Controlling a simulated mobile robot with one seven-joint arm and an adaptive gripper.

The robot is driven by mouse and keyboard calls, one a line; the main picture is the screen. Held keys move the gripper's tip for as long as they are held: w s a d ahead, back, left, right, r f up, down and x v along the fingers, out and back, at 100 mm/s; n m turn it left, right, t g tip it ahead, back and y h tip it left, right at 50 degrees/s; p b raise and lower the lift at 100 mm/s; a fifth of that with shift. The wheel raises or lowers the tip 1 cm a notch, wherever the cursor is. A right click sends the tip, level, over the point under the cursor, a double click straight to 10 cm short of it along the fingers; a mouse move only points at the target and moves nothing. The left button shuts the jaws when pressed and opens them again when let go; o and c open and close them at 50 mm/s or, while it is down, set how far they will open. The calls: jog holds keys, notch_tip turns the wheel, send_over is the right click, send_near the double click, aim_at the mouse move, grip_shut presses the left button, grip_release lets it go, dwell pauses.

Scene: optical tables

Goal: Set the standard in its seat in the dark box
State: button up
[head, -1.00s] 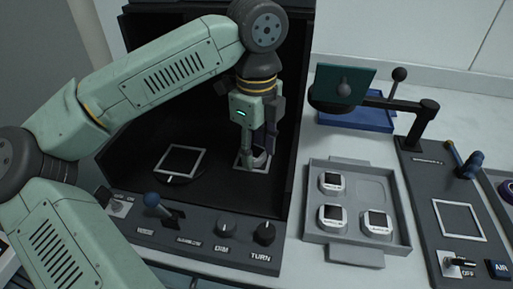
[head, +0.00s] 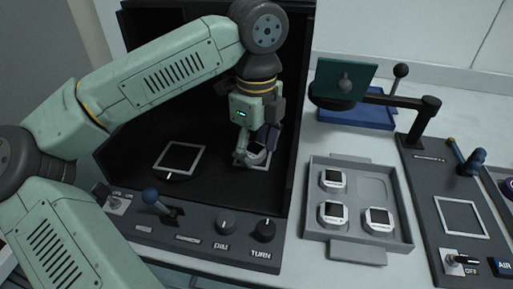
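The standard (head: 257,154), a small white-rimmed piece with a dark face, is low inside the dark box (head: 216,206). It is at the white square outline of the seat (head: 250,166) on the right part of the box floor. My gripper (head: 256,150) is right above and around it. Its fingers look spread, one on each side of the standard. The fingers partly hide the standard and the seat, so I cannot tell whether it lies fully flat.
A second white square outline (head: 181,157) lies on the left of the box floor. A grey tray (head: 345,219) with three similar pieces stands right, near a post with a green plate (head: 345,80).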

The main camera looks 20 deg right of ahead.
aim_at(257, 151)
notch_tip(257, 151, up, 13)
jog(key=p, duration=0.1)
jog(key=shift+r, duration=0.15)
dwell(0.3)
